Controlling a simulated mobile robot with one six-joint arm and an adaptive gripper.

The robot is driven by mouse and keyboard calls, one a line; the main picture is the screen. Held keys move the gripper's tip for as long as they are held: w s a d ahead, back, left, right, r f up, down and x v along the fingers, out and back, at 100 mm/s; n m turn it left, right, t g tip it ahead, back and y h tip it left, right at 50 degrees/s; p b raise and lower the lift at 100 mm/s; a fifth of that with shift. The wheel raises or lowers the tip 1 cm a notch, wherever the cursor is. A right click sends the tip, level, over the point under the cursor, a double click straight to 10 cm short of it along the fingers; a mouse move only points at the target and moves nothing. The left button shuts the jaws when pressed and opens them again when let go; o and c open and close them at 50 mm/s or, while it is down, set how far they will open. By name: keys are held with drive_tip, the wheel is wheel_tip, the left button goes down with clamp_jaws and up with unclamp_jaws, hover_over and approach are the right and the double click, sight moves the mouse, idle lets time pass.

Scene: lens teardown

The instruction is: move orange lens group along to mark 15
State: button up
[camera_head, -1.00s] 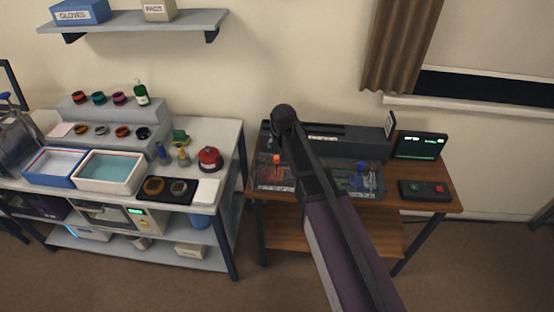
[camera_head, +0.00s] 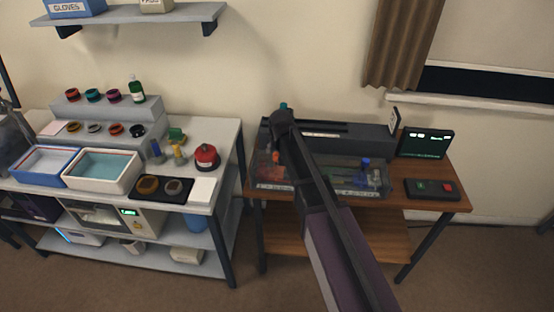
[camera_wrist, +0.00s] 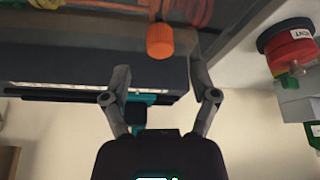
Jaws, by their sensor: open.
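The orange knob (camera_head: 276,157) of the lens group stands at the left part of the clear-sided optical box (camera_head: 340,190) on the wooden desk. In the wrist view the orange knob (camera_wrist: 160,42) lies between and just beyond the fingertips of my gripper (camera_wrist: 159,64). The fingers are apart, with gaps on both sides of the knob. A pale scale strip (camera_wrist: 60,92) runs along the dark housing. Its numbers cannot be read. My arm hides the gripper's fingers and the box's middle in the head view.
A blue knob (camera_head: 365,163) stands at the right of the same box. A screen (camera_head: 425,143) and a button panel (camera_head: 432,189) are to the right. The left bench holds trays and a red round container (camera_head: 206,157), also in the wrist view (camera_wrist: 290,48).

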sight(277, 154)
drive_tip(key=shift+b+x, duration=1.95)
drive_tip(key=shift+x, duration=0.4)
clamp_jaws()
drive_tip(key=shift+d, duration=0.1)
